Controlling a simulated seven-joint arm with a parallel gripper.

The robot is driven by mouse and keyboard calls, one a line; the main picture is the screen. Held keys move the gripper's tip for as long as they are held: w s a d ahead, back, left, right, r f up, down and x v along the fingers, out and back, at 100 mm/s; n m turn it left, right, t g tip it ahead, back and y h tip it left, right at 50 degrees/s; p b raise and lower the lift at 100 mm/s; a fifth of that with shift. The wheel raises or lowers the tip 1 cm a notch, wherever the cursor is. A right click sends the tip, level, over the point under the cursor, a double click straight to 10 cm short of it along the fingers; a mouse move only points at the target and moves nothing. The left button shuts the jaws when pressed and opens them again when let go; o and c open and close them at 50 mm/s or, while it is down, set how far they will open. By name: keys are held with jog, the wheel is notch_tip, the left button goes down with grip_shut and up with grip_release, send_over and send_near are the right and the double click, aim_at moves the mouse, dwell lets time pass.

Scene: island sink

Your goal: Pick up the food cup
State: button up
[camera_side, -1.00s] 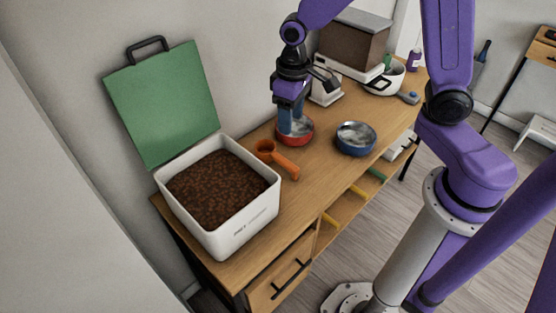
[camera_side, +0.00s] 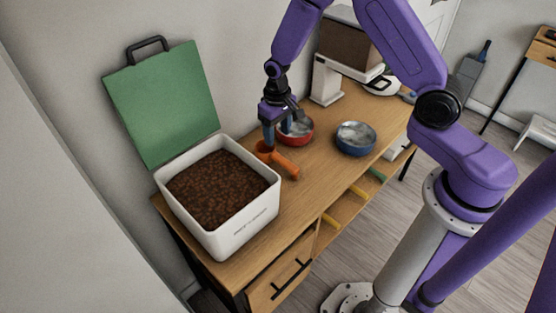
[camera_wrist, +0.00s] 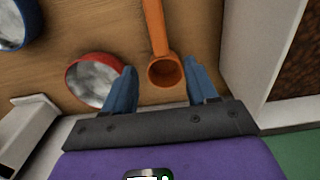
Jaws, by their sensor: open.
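The food cup is an orange scoop with a round cup end and a straight handle (camera_side: 285,166). It lies on the wooden table between the white food bin and the red bowl. In the wrist view its cup end (camera_wrist: 165,70) sits between my two blue fingertips, and its handle runs away toward the top edge. My gripper (camera_side: 278,135) is open and points down over the cup end. It also shows in the wrist view (camera_wrist: 160,85), with a gap on both sides of the cup. From the side view I cannot tell how far the fingertips are above the table.
A white bin of brown kibble (camera_side: 250,222) with its green lid (camera_side: 165,105) open stands at left. A red bowl (camera_side: 302,138) is close behind my gripper, and a blue bowl (camera_side: 356,151) is to its right. A coffee-machine-like appliance (camera_side: 326,82) stands farther back.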

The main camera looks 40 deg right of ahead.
aim_at(278, 156)
notch_tip(278, 156, down, 10)
jog(key=shift+s+f, duration=0.15)
jog(key=shift+f, duration=0.1)
dwell(0.5)
jog(key=c, duration=1)
